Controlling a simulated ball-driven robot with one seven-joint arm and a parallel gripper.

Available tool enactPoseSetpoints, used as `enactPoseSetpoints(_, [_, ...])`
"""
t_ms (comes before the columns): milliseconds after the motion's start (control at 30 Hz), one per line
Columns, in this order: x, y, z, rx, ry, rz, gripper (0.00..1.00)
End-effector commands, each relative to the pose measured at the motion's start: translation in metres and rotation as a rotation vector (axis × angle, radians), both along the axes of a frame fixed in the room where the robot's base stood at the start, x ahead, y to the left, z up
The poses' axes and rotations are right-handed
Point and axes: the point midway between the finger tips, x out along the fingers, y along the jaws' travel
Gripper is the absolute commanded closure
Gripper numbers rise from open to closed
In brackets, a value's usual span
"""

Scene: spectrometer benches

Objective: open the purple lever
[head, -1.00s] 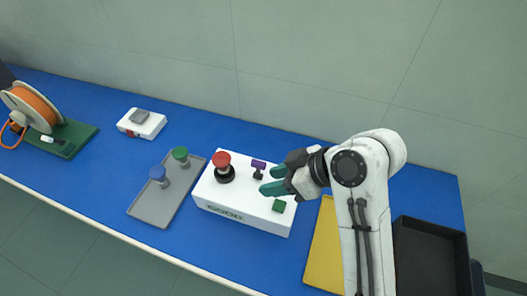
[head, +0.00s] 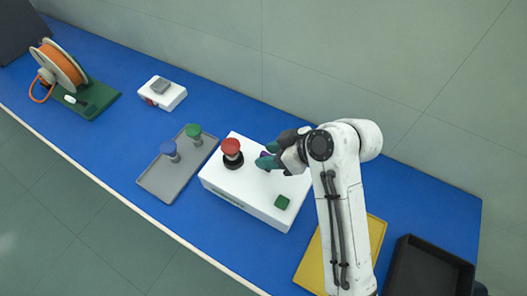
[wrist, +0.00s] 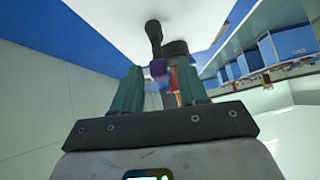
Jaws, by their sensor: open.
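The purple lever (head: 264,154) stands on top of the white box (head: 235,187), mostly hidden behind my gripper (head: 269,154) in the head view. In the wrist view the purple lever tip (wrist: 158,68) sits on a dark stem and lies between the two green fingers of my gripper (wrist: 158,78). The fingers are apart, with gaps beside the tip. I cannot tell exactly how deep the tip is between them.
A grey tray (head: 165,188) with blue and green knobs is left. A yellow tray (head: 377,235) and black tray (head: 430,268) are right.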

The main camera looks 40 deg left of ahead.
Motion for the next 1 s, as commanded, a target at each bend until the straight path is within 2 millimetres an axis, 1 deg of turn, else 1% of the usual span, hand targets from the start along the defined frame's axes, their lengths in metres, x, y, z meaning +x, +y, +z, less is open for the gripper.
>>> enactPoseSetpoints(100, [-0.004,0.010,-0.010,-0.002,0.002,0.001,0.57])
enactPoseSetpoints(200, [-0.006,0.016,-0.016,-0.001,0.001,0.000,0.57])
enactPoseSetpoints(367, [-0.007,0.019,-0.020,0.000,-0.001,-0.001,0.57])
enactPoseSetpoints(567, [-0.007,0.019,-0.021,0.000,-0.001,-0.001,0.57])
enactPoseSetpoints(667, [-0.007,0.019,-0.021,0.000,-0.001,-0.001,0.65])
enactPoseSetpoints(1000, [-0.007,0.019,-0.020,0.000,0.000,-0.001,0.98])
